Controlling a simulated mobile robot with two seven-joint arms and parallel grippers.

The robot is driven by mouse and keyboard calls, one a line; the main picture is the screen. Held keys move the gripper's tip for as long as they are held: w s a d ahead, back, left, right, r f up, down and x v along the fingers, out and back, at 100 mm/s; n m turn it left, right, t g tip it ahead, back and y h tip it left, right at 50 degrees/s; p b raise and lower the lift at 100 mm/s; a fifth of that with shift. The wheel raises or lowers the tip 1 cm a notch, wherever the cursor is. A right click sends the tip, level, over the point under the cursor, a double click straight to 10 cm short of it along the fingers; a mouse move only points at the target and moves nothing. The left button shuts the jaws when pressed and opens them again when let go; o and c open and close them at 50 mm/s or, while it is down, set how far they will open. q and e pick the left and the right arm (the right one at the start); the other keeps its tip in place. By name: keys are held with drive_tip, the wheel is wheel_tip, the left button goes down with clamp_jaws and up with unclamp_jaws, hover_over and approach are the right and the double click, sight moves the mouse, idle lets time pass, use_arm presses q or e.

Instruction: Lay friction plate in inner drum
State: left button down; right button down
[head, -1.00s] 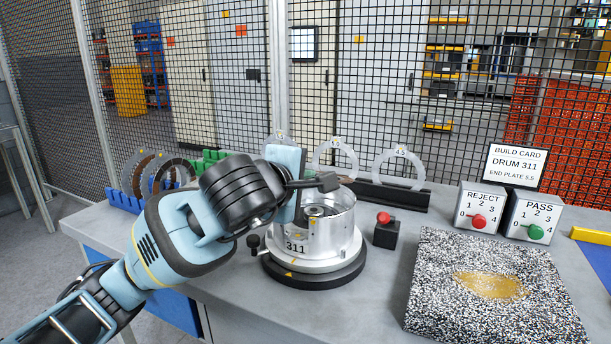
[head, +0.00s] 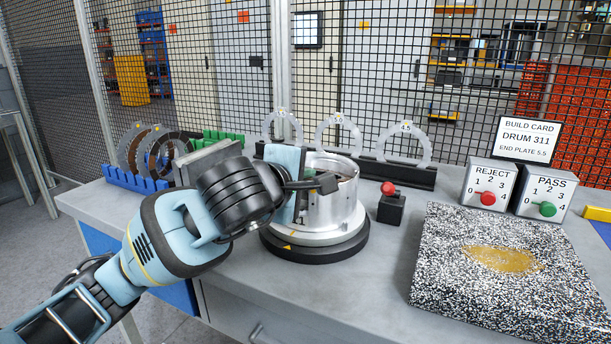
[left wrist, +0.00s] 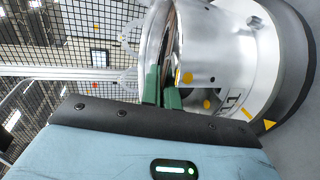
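The inner drum (head: 338,203) is a silver open-topped cylinder on a dark round base. My left gripper (left wrist: 163,92) is over its near left rim in the head view. In the left wrist view its green fingers are close together at the drum's mouth (left wrist: 222,62). A thin brown edge, which looks like the friction plate (left wrist: 172,50), runs from between the fingers into the drum. The fingers look shut on it. The gripper hides most of the drum's inside in the head view. My right gripper is not in view.
Brown ring plates (head: 135,150) stand in a blue rack (head: 125,179) at the left. Clear rings (head: 408,143) stand in a black rack behind the drum. A red button box (head: 391,205), the REJECT box (head: 489,186), the PASS box (head: 544,194) and a speckled pad (head: 450,262) are to the right.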

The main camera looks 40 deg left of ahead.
use_arm(q)
drive_tip(key=c, duration=1.6)
unclamp_jaws()
drive_tip(key=shift+d+f, duration=0.1)
drive_tip(key=shift+f, duration=0.4)
drive_tip(key=shift+s+f+b, duration=0.1)
drive_tip(key=shift+f+b, duration=0.15)
drive_tip(key=shift+b, duration=0.3)
drive_tip(key=p+v, duration=0.1)
drive_tip(key=v, duration=0.4)
drive_tip(key=shift+s+r, duration=0.25)
drive_tip(key=shift+s, duration=0.1)
drive_tip(key=shift+r, duration=0.1)
